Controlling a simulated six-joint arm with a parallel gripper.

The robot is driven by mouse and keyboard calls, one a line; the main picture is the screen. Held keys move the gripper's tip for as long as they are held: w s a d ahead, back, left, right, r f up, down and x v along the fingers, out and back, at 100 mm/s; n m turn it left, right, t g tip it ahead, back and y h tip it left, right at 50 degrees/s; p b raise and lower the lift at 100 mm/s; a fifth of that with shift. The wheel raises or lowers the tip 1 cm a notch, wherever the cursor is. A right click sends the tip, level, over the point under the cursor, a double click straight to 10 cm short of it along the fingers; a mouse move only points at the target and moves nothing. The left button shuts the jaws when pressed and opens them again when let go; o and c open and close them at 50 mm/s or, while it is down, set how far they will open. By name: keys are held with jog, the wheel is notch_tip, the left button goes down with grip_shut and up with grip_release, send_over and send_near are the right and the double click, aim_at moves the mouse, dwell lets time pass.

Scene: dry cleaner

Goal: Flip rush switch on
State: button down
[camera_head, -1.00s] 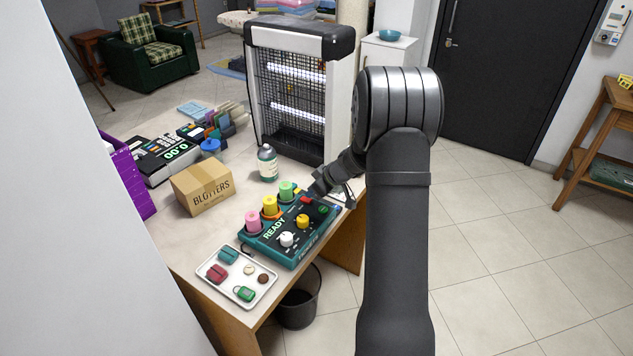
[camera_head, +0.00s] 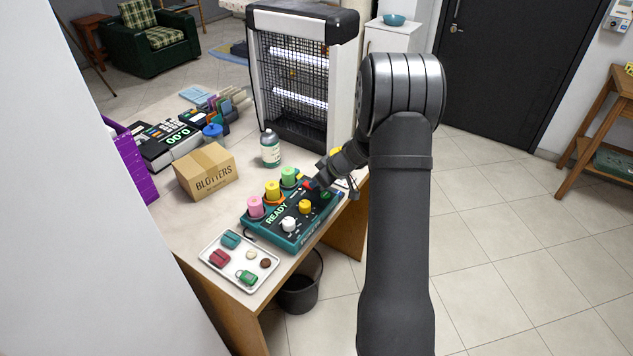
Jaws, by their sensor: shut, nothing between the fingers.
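A teal control box (camera_head: 286,240) with a dark top and the word READY stands at the right edge of the counter. It bears pink, yellow and green cylinders, a white knob (camera_head: 290,224), a yellow knob (camera_head: 305,206) and a green button (camera_head: 325,195). A small red part (camera_head: 309,186) shows near its far edge. My gripper (camera_head: 316,185) is shut and empty at that red part, over the far end of the box. I cannot tell whether it touches the red part, nor how the switch is set.
A white tray (camera_head: 222,263) with small items lies in front of the box. A dark bin (camera_head: 299,292) is below the counter edge.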

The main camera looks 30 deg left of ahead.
jog(key=shift+r, duration=0.7)
jog(key=shift+r, duration=0.15)
jog(key=r, duration=0.3)
jog(key=shift+d+r, duration=0.2)
jog(key=shift+r, duration=0.2)
jog(key=d+r, duration=0.6)
jog(key=d, duration=0.2)
